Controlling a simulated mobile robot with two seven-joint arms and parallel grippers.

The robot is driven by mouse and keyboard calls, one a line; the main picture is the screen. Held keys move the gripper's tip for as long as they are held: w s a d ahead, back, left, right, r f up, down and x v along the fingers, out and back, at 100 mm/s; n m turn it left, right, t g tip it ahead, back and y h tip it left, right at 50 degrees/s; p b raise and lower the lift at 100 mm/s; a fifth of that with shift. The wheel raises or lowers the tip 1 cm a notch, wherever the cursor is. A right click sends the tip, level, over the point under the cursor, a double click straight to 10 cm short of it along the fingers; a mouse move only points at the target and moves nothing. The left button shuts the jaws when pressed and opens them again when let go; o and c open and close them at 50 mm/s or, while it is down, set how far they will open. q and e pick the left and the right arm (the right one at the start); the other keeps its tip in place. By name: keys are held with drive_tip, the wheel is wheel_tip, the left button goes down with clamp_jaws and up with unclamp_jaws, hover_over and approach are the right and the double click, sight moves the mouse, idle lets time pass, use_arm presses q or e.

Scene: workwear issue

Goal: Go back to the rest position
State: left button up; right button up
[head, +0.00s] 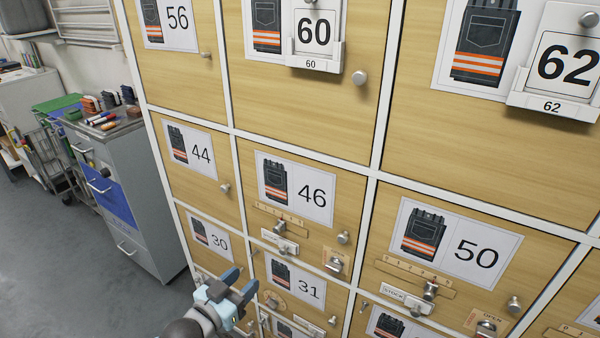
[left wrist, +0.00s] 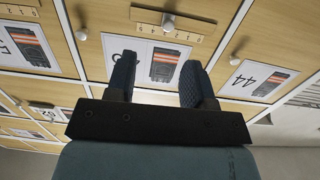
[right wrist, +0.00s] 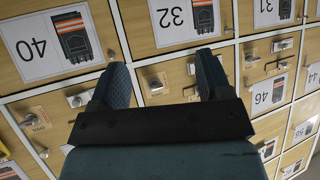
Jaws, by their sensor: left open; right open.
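My left gripper (head: 241,286) is in the lower middle of the head view, in front of the lockers near the doors numbered 30 and 31. Its two blue fingers are apart with nothing between them, as the left wrist view (left wrist: 155,80) also shows. My right gripper shows only in the right wrist view (right wrist: 155,82). Its fingers are apart and empty, in front of lockers with labels 40 (right wrist: 58,45) and 32 (right wrist: 185,18). The right arm is outside the head view.
A wall of wooden lockers (head: 300,120) with white frames and round knobs fills the middle and right. Knobs and latches stick out, as on door 50 (head: 462,248). A grey cabinet (head: 135,190) with pens on top stands at left. Grey floor (head: 60,290) is open at lower left.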

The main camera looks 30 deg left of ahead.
use_arm(q)
drive_tip(key=s+d+f+m+g+h, duration=0.1)
drive_tip(key=s+d+f+g, duration=0.2)
drive_tip(key=s+d+f, duration=0.4)
drive_tip(key=s+d+f+m+g+h, duration=0.1)
drive_tip(key=s+d+f+g, duration=0.2)
drive_tip(key=d+f, duration=0.35)
wheel_tip(320, 180, up, 18)
drive_tip(key=s+p, duration=0.1)
drive_tip(key=p, duration=2)
drive_tip(key=shift+s+y+p, duration=0.25)
drive_tip(key=shift+y+p, duration=0.05)
use_arm(e)
wheel_tip(320, 180, up, 16)
drive_tip(key=s+d, duration=0.1)
drive_tip(key=shift+d+h, duration=0.2)
drive_tip(key=shift+h, duration=0.1)
use_arm(q)
drive_tip(key=shift+d+f, duration=0.1)
use_arm(e)
drive_tip(key=shift+r, duration=0.15)
drive_tip(key=shift+f, duration=0.2)
drive_tip(key=shift+r, duration=0.15)
